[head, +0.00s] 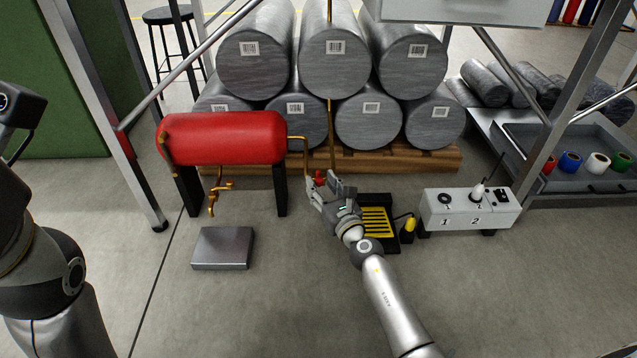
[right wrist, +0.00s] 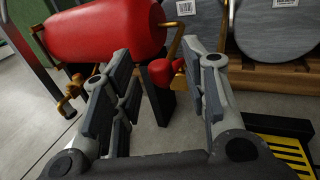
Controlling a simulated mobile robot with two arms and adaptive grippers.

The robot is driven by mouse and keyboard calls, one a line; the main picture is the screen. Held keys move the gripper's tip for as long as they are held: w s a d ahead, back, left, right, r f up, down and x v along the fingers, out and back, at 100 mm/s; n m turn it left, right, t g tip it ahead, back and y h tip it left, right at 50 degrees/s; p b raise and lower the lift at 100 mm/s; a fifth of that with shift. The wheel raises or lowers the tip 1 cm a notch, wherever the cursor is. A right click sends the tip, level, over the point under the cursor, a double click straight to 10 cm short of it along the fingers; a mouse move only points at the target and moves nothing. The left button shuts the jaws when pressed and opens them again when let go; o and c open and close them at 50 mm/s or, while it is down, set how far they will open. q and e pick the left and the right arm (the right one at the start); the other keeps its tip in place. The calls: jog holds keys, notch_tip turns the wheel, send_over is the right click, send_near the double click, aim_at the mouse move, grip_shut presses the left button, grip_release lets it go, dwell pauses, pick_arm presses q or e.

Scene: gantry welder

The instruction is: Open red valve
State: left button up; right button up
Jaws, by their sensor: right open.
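The red valve (head: 319,177) sits on a copper pipe to the right of the red tank (head: 225,137). My right gripper (head: 326,187) is at the valve, its fingers open. In the right wrist view the valve's red handle (right wrist: 162,72) shows in the gap between the spread fingertips (right wrist: 156,62), ahead of the palm. I cannot tell whether either finger touches it. In the head view the gripper hides part of the valve. My left arm shows at the left edge; its fingers are out of view.
Stacked grey cylinders (head: 334,62) rest on a wooden pallet (head: 400,162) behind the valve. A yellow-and-black pedal tray (head: 377,222) and a white control box (head: 470,208) stand to the right. A metal block (head: 223,248) lies on the floor at left. The front floor is clear.

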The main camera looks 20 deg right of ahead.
jog(key=shift+w+a, duration=0.1)
jog(key=shift+w, duration=1.1)
jog(key=shift+c, duration=0.2)
